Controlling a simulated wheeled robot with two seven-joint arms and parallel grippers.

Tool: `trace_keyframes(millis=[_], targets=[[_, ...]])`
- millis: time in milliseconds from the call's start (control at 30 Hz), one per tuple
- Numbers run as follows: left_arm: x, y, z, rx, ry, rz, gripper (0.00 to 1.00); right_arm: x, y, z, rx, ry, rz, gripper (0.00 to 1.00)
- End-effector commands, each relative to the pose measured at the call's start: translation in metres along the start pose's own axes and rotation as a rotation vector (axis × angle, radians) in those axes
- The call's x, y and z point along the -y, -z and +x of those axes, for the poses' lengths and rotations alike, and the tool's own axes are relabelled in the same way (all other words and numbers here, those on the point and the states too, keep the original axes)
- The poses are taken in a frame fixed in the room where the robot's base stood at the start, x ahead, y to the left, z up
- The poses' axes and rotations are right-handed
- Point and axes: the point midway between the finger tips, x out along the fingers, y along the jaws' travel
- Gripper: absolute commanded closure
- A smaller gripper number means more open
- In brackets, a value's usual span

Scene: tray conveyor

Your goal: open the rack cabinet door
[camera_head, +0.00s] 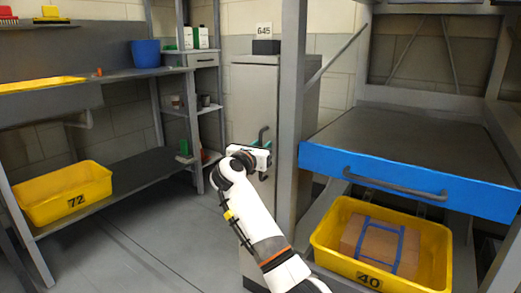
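A tall grey cabinet (253,90) stands in the middle of the view, against the wall. Its door looks closed. A dark green handle (263,134) shows on its front, just above my gripper. My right arm comes up from the bottom, and my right gripper (264,158) is at the cabinet front, close to the handle. I cannot tell whether it touches the handle. Its fingers are small and partly hidden, so their opening is unclear. The lower cabinet front is partly hidden by my arm. My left gripper is out of view.
A grey post (290,120) stands just right of the cabinet. A rack shelf with a blue front (405,180) juts out above a yellow bin 40 (432,258) holding a box. The floor (150,240) left of my arm is clear.

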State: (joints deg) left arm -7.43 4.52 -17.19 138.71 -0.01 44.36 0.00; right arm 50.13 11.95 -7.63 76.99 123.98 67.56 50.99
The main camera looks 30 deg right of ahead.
Motion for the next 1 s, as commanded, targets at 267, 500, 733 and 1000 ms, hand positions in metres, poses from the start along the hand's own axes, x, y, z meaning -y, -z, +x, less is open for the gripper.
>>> trace_keyframes(millis=[267,500,733,1000], targets=[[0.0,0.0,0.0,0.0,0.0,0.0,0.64,0.0,0.0,0.0,0.0,0.001,0.0,0.85],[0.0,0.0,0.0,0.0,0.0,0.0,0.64,0.0,0.0,0.0,0.0,0.0,-0.001,1.0],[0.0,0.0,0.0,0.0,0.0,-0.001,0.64,0.002,0.0,-0.002,0.001,-0.01,0.0,1.0],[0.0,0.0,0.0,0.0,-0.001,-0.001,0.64,0.01,-0.001,-0.014,0.005,-0.115,-0.001,1.0]])
